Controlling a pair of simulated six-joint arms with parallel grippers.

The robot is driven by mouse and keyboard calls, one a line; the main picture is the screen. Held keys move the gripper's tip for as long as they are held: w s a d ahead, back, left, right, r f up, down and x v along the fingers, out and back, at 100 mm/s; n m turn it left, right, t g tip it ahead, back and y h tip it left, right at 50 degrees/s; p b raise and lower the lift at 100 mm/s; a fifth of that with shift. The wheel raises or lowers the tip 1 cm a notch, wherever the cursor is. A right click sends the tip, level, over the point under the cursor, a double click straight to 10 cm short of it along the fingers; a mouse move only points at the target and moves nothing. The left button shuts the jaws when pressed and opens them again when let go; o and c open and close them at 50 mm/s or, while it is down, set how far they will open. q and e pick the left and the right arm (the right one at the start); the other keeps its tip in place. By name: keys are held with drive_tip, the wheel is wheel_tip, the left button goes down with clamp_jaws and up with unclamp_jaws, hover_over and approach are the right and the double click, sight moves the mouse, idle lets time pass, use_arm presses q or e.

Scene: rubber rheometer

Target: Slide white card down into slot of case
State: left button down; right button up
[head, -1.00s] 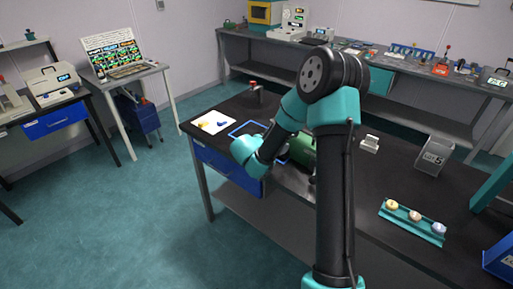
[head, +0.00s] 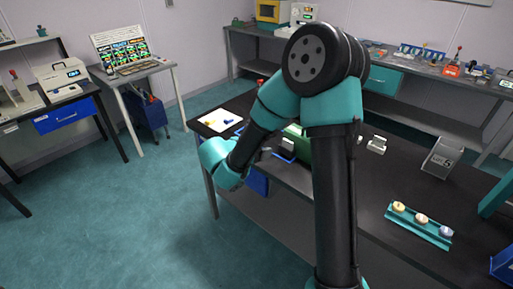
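A grey case marked LOT 5 (head: 442,158) stands tilted on the dark bench at the right; its slot cannot be made out. A small pale block (head: 377,144), perhaps the white card in a holder, stands on the bench left of the case. My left arm crosses the middle of the view, and its wrist hangs at the bench's left front edge. Its gripper (head: 263,153) shows only as a small grey piece near the green object, well left of the case; its fingers are too small to read. My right gripper is not in view.
A teal rack (head: 418,225) with several round pieces lies at the right front. A white sheet (head: 218,121) with yellow and blue marks lies at the bench's far left corner. A green object (head: 294,131) is partly hidden by my arm.

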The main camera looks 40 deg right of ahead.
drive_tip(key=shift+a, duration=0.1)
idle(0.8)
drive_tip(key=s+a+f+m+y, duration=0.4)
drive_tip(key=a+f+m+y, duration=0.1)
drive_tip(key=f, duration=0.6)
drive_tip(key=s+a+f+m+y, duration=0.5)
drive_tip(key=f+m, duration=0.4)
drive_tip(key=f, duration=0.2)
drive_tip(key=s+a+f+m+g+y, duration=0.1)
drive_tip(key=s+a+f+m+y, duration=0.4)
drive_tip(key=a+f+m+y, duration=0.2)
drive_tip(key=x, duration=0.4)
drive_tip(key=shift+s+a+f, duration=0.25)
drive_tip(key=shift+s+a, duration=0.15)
